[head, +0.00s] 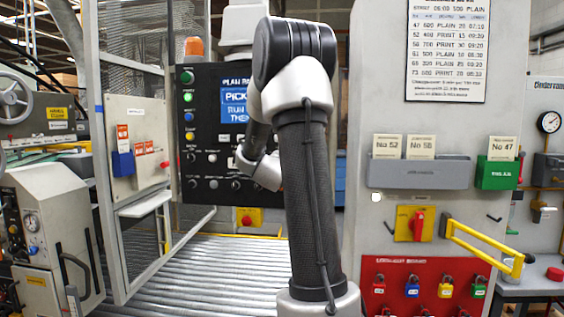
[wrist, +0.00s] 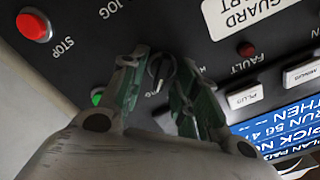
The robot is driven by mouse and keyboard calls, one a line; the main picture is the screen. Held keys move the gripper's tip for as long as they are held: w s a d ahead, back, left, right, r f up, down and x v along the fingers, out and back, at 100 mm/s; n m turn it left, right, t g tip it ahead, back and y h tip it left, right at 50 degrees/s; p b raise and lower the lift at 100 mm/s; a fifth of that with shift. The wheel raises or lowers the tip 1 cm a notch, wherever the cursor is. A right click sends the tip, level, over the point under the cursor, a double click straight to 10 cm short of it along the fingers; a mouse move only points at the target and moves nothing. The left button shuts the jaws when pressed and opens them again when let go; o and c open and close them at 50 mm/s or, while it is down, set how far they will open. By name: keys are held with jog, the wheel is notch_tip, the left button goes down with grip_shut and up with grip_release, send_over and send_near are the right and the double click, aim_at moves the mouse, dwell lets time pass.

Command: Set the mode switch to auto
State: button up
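The mode switch (wrist: 161,68) is a small black rotary knob with a light pointer line on the dark control panel, seen upper middle in the wrist view. My gripper (wrist: 162,64) has its two green-grey fingers spread, one on each side of the knob. I cannot tell if the fingertips touch it. The labels by the knob are partly covered by the fingers; "JOG" shows above left. In the head view the control panel (head: 200,150) stands left of centre. My arm hides the knob and gripper there.
Near the knob in the wrist view are a red stop button (wrist: 33,26), a green button (wrist: 97,97), a red fault lamp (wrist: 246,49) and a white plus key (wrist: 245,97). In the head view a wire-mesh gate (head: 130,110) stands left of the panel.

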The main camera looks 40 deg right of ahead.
jog(key=v, duration=1.1)
jog(key=shift+s+a, duration=0.3)
jog(key=a+f+n+g+y, duration=0.2)
jog(key=a+f+n+y, duration=0.8)
jog(key=a+f+y, duration=0.3)
jog(key=s+a+r+n+g, duration=0.1)
jog(key=s+a+n, duration=0.3)
jog(key=s, duration=0.7)
jog(key=s+a+r+n+g, duration=0.2)
jog(key=s+a+n+g, duration=0.2)
jog(key=s, duration=0.7)
jog(key=shift+s+a+n+y, duration=0.4)
jog(key=shift+a+n, duration=0.1)
jog(key=shift+a, duration=0.9)
